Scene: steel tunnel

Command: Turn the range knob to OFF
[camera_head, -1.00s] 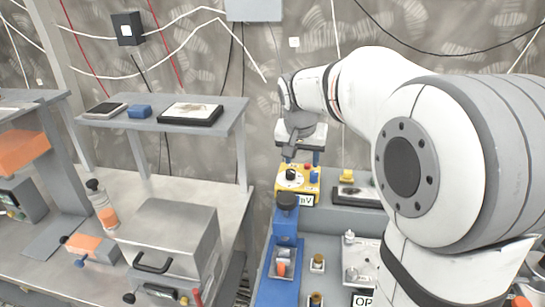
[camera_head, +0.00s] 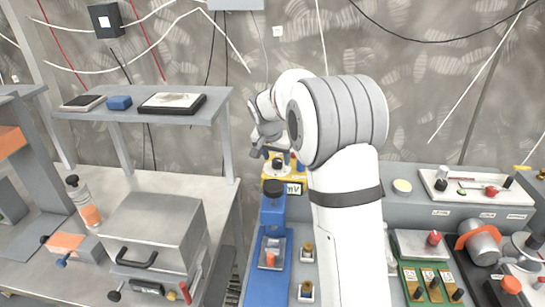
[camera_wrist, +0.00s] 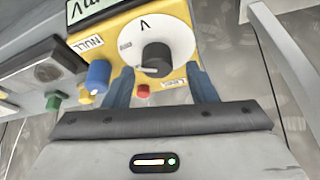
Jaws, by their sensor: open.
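The yellow meter box (camera_head: 299,174) with an mV display stands on the bench against the back wall. In the wrist view, the yellow box (camera_wrist: 118,30) carries a dark round knob (camera_wrist: 156,58) on a white dial (camera_wrist: 130,47). In the head view, my gripper (camera_head: 262,148) is just above and left of the box, partly hidden by my wrist.
A blue knob (camera_wrist: 97,74) with a NULL label and a red button (camera_wrist: 143,91) are close to the fingers. A blue stand (camera_head: 272,235) with a black top is in front of the box. A grey shelf (camera_head: 215,108) stands to the left.

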